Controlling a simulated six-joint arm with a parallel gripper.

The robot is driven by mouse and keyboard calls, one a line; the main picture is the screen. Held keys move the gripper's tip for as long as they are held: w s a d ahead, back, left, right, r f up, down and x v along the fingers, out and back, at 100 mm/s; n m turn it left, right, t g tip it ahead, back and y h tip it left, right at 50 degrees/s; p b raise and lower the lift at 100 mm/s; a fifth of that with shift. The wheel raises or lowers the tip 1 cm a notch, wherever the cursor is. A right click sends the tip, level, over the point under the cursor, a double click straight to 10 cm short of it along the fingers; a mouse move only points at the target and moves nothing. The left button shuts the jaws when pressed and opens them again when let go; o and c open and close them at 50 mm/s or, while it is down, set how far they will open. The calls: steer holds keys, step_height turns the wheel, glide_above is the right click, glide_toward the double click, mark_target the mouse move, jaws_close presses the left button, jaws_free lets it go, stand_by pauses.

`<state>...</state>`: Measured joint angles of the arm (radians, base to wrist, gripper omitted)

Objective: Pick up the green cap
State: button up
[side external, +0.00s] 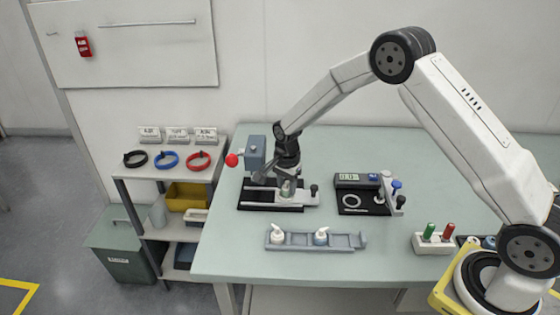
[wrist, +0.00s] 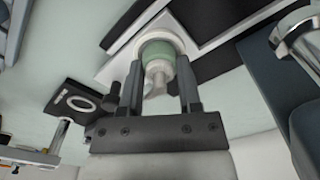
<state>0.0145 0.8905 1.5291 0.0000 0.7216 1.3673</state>
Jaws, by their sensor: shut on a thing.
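My gripper (wrist: 160,85) points down over the fixture at the back left of the table; it also shows in the side view (side external: 287,186). Its two fingers are shut on the green cap (wrist: 158,50), a pale green round piece with a white spout. The cap is over the round white seat of the fixture's light plate (wrist: 118,66). I cannot tell whether it rests on the seat or is just clear of it. In the side view the fingers partly hide it.
A grey press with a red ball knob (side external: 232,160) stands just left of my gripper. A tray (side external: 345,242) in front holds two white-spouted pieces. A black device (side external: 352,183) stands to the right, and a rack (side external: 432,246) with green and red pegs is farther right.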

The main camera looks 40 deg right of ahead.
steer(key=shift+r, duration=0.4)
step_height(320, 180, up, 2)
steer(key=s+r, duration=0.9)
steer(key=s, duration=0.5)
steer(key=shift+r, duration=0.35)
steer(key=shift+a, duration=0.1)
steer(key=w+a+f+m, duration=0.1)
steer(key=a+f+m, duration=0.5)
steer(key=a+m, duration=0.1)
steer(key=shift+a+m, duration=0.25)
steer(key=shift+m, duration=0.25)
